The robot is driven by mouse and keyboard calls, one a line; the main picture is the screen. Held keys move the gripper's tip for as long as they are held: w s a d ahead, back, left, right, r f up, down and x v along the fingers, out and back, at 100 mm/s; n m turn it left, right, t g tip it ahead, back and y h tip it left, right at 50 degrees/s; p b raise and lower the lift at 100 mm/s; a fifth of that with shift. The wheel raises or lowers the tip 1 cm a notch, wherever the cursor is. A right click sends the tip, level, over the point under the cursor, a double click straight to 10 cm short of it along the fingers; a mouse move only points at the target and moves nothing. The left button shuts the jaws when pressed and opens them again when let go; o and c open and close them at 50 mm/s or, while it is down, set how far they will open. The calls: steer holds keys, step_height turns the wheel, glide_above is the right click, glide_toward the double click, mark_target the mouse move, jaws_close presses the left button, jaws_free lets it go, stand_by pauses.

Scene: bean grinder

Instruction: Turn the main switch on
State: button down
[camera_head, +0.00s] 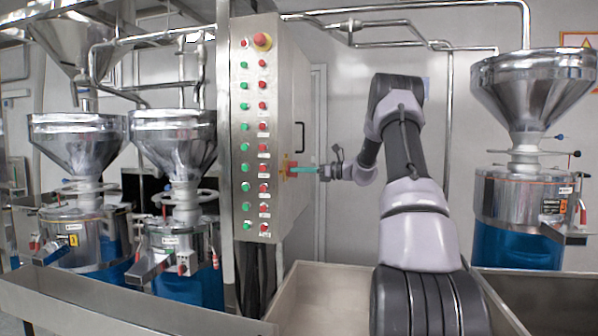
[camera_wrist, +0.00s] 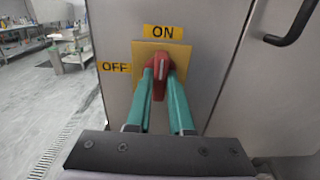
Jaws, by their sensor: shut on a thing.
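The main switch is a red rotary knob (camera_wrist: 159,74) on a yellow plate (camera_wrist: 178,52), on the side of the grey control cabinet. In the wrist view the ON label (camera_wrist: 163,32) is above the knob and the OFF label (camera_wrist: 115,67) is to its left. The knob's handle stands roughly upright, its white mark toward ON. My gripper (camera_wrist: 160,80) has its two green fingers on either side of the knob, shut on it. In the head view the yellow plate (camera_head: 284,168) is at the cabinet's right side, with my gripper (camera_head: 297,169) reaching it from the right.
The control cabinet (camera_head: 287,90) carries rows of green and red buttons and a red stop knob (camera_head: 262,41) on its front. A dark door handle (camera_wrist: 292,24) is right of the switch. Steel hopper grinders (camera_head: 175,145) stand left, another grinder (camera_head: 525,195) right.

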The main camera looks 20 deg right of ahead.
stand_by(0.3)
steer(key=c, duration=0.8)
jaws_free()
steer(key=v, duration=1.1)
